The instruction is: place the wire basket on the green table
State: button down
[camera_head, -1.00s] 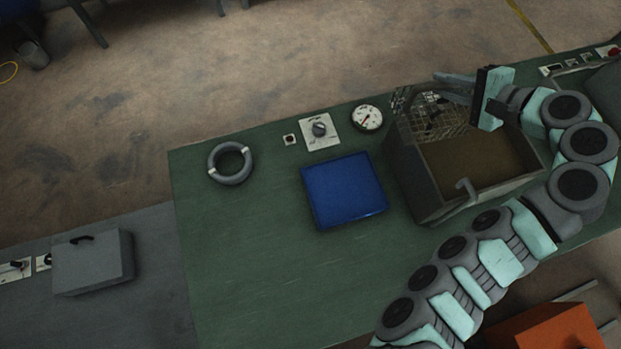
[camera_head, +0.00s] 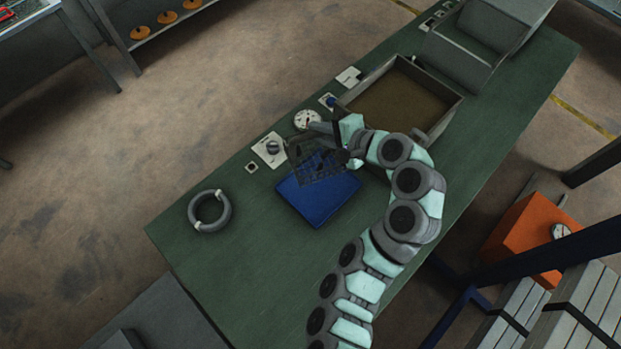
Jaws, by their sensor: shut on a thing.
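The wire basket (camera_head: 311,162) is a dark open mesh with some small dark items in it, hard to make out. My gripper (camera_head: 318,134) is shut on it and holds it over the back edge of the blue tray. The basket looks raised above the tray, but I cannot tell its exact height. The green table (camera_head: 240,275) runs diagonally through the view. My arm hides part of the basket's right side and part of the table.
The blue tray (camera_head: 320,203) lies under the basket. A grey ring (camera_head: 209,211) lies to its left, a dial gauge (camera_head: 307,119) and a switch plate (camera_head: 270,149) behind. A brown-filled sink (camera_head: 402,102) is at the right. The table's front left is clear.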

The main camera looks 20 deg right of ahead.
notch_tip(320, 180, down, 18)
jog(key=p, duration=0.2)
jog(key=shift+f, duration=0.15)
jog(key=c, duration=1.4)
grip_release()
jog(key=shift+o, duration=0.2)
jog(key=b+v, duration=0.2)
jog(key=v, duration=1)
